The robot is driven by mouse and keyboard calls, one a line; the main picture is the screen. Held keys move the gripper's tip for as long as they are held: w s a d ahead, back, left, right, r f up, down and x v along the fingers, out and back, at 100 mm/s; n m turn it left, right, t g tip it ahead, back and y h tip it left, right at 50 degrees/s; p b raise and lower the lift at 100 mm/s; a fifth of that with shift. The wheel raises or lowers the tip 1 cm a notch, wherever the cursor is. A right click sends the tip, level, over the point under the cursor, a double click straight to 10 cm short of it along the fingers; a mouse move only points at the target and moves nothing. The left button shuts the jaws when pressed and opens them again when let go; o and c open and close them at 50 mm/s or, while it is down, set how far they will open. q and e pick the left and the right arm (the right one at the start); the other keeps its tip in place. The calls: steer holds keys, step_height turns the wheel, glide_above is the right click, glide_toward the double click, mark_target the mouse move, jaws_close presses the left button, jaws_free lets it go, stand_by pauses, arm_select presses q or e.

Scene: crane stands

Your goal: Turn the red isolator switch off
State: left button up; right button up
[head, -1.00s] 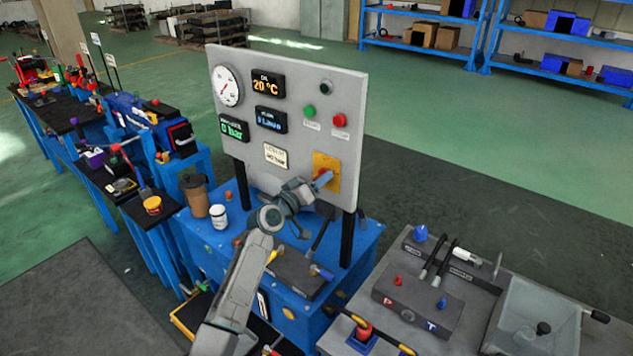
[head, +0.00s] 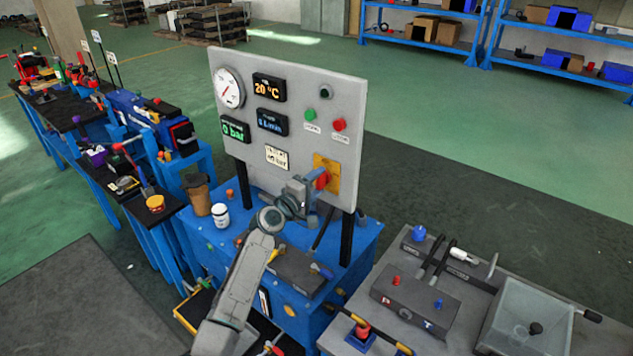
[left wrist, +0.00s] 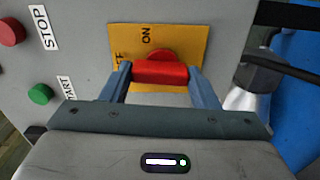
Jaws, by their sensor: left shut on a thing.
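The red isolator switch (head: 321,180) sits on a yellow plate (head: 334,173) at the lower right of the grey panel (head: 230,100). In the left wrist view the red handle (left wrist: 160,73) lies level across the picture, with the plate (left wrist: 190,43) behind it marked "ON" and a partly hidden second word ending in "FF". My left gripper (head: 316,184) is at the switch, and its two blue fingers (left wrist: 162,80) are shut on the ends of the handle. My right gripper is not in view.
Green (left wrist: 40,94) and red (left wrist: 10,32) push buttons marked START and STOP are on the same panel. A brown cup (head: 197,197) and a white jar (head: 220,216) stand on the blue bench left of my arm. A grey workbench (head: 470,335) stands at right.

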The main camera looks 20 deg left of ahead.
arm_select(q)
steer(key=shift+n, duration=0.4)
steer(key=o, duration=1)
steer(key=b+v, duration=0.1)
steer(key=v, duration=0.9)
steer(key=shift+s+a, duration=0.15)
steer(key=shift+s, duration=0.2)
